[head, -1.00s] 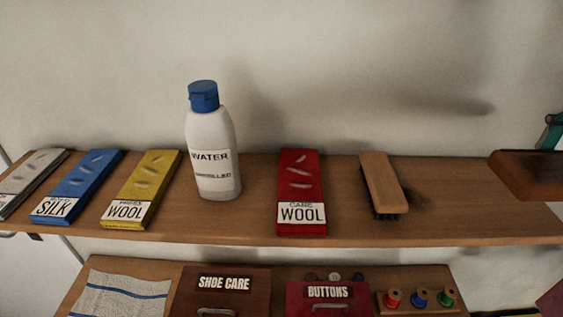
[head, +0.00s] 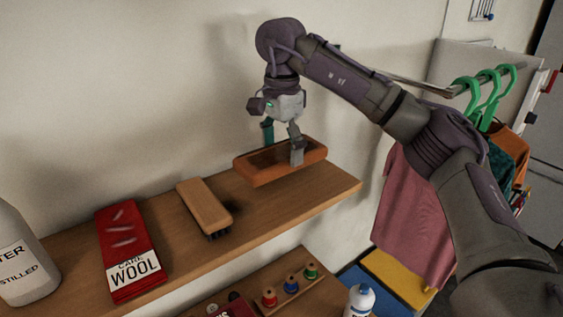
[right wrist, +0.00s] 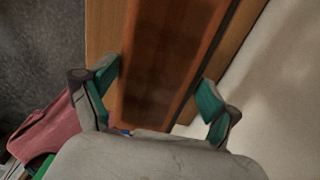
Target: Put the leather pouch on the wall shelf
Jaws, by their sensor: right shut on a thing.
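The leather pouch (head: 252,177) looks like a shallow orange-brown tray with a raised rim and darker inside. My right gripper (head: 283,143) is shut on it from above, one finger on the far side and one on the near side. The pouch is over the right part of the wooden wall shelf (head: 300,200), to the right of the brush. I cannot tell whether its base touches the board. In the right wrist view the pouch (right wrist: 155,70) runs between the teal fingertips (right wrist: 160,78). My left gripper is not in view.
Spools (head: 290,285) sit below. Green hangers (head: 485,95) with clothes hang at right.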

